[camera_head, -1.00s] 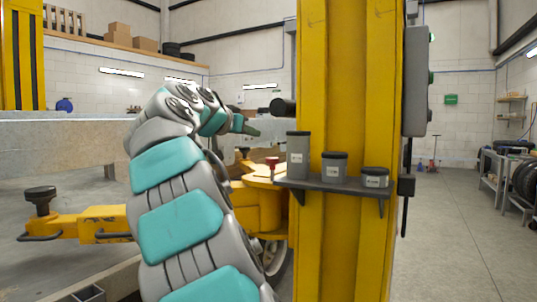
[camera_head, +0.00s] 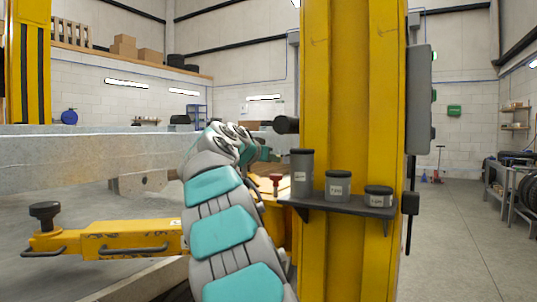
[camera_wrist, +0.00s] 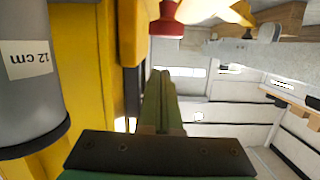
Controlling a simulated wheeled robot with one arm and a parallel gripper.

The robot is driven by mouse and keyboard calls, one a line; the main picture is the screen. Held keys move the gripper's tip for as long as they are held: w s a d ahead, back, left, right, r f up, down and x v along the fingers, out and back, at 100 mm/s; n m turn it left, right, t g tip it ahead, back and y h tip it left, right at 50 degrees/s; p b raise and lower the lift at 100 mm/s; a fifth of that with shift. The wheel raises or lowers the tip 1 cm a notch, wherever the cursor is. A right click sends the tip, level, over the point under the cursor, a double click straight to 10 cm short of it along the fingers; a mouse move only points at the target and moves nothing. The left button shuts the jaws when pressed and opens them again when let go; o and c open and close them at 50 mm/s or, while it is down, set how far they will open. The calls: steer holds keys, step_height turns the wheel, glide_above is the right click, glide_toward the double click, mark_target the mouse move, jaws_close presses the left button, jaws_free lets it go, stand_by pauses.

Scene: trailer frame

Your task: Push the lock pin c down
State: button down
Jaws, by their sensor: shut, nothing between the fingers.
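A red-headed pin (camera_head: 276,180) stands on the yellow lift arm, just left of the yellow post; I take it to be the lock pin, but no letter shows on it. In the wrist view its red head (camera_wrist: 166,24) is at the top edge, beyond the fingertips. My gripper (camera_wrist: 162,75) is shut and empty, with its green fingers together. In the head view my gripper (camera_head: 265,156) is small, partly hidden by my wrist, and appears above and left of the pin. I see no contact between them.
A shelf (camera_head: 340,207) on the yellow post (camera_head: 349,110) holds grey canisters (camera_head: 303,173); one labelled 12 cm (camera_wrist: 28,60) is close beside my gripper. A grey beam (camera_head: 90,155) spans the left. A yellow arm with a black pad (camera_head: 45,212) lies below it.

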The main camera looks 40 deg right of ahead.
mark_target(275, 181)
steer(key=shift+f, duration=1.6)
step_height(275, 181, down, 4)
steer(key=b, duration=0.4)
steer(key=shift+r, duration=0.3)
